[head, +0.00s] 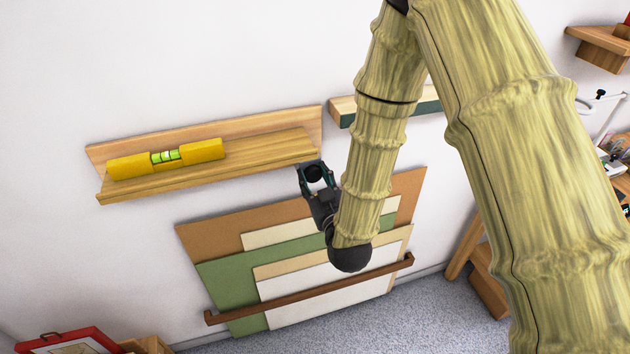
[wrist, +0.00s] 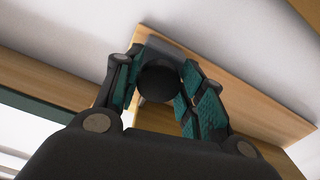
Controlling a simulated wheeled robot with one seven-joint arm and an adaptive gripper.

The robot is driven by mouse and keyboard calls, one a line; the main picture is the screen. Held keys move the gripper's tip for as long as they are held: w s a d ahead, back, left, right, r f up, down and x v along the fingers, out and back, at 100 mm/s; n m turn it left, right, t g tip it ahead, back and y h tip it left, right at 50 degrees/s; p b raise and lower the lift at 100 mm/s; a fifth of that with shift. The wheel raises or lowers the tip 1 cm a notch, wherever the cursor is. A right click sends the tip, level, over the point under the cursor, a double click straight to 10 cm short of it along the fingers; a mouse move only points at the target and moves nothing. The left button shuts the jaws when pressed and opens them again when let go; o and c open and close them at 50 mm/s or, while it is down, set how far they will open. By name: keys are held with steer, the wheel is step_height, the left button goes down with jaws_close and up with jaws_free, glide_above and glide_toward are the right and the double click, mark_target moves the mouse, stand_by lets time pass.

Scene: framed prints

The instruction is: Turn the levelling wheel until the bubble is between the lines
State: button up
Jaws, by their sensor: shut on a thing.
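A yellow spirit level (head: 165,158) lies on a wooden ledge (head: 250,150) on the wall. Its green vial (head: 165,156) shows between the two yellow ends; the bubble's exact place against the lines is too small to tell. A round black wheel (head: 313,172) is at the right end of the ledge. My gripper (head: 314,178) is shut on the wheel. In the wrist view the dark wheel (wrist: 158,82) sits between the green-padded fingers of my gripper (wrist: 160,92), with the ledge (wrist: 245,95) behind it.
Below the ledge, several flat boards (head: 225,275) lean on the wall behind a brown rail (head: 310,290). Another ledge (head: 342,110) is at the right, behind my arm. A red frame (head: 70,342) is at the lower left. The wall left of the boards is clear.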

stand_by(0.4)
steer(key=o, duration=1)
steer(key=v, duration=1.2)
stand_by(0.3)
